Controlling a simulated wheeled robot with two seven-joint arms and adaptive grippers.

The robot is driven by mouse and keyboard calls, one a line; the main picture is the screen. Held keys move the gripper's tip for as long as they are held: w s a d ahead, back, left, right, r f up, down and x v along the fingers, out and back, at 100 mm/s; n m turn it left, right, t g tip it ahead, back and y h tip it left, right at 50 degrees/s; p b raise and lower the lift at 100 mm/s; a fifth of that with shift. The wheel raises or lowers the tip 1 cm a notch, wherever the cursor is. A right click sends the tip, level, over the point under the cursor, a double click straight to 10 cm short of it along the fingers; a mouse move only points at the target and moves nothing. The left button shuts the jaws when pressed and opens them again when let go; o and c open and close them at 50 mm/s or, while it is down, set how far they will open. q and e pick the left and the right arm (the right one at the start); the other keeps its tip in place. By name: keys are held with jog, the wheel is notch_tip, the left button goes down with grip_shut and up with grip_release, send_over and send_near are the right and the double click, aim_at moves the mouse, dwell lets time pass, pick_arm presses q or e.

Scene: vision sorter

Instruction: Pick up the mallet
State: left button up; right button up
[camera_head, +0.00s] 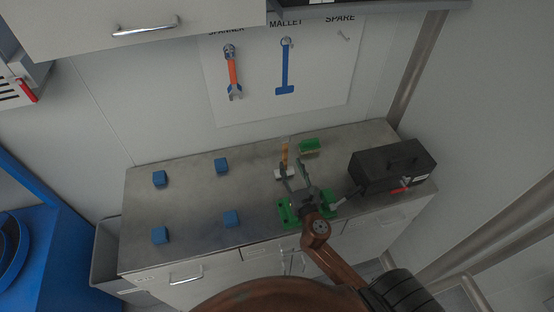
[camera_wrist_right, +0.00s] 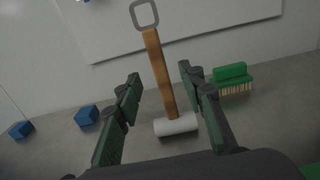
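The mallet has an orange-brown handle with a square grey loop at its end and a white cylindrical head. It stands on its head on the metal bench, handle up, in the head view (camera_head: 285,155) and the wrist view (camera_wrist_right: 160,75). My right gripper (camera_head: 291,168) is open. In the wrist view its two fingers (camera_wrist_right: 159,73) are spread to the left and right of the handle, with gaps on both sides. Whether the handle lies between the tips in depth is hard to tell. My left gripper is not in view.
A green brush (camera_head: 309,146) lies right of the mallet on the bench (camera_head: 190,205). A black toolbox (camera_head: 375,172) stands further right. Several blue cubes (camera_head: 221,166) sit to the left. A wall board (camera_head: 258,95) holds a spanner (camera_head: 232,70) and a blue mallet shape (camera_head: 285,70).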

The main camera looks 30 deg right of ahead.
aim_at(286, 154)
jog(key=shift+w+d, duration=0.15)
jog(key=shift+w, duration=0.25)
jog(key=shift+w+d+r, duration=0.1)
jog(key=shift+w, duration=1.15)
jog(key=x, duration=0.3)
jog(key=shift+w+f, duration=0.25)
jog(key=shift+w, duration=0.1)
jog(key=shift+w+d, duration=0.15)
jog(key=shift+w, duration=0.1)
jog(key=c, duration=0.8)
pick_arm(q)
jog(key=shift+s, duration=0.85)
pick_arm(e)
grip_shut()
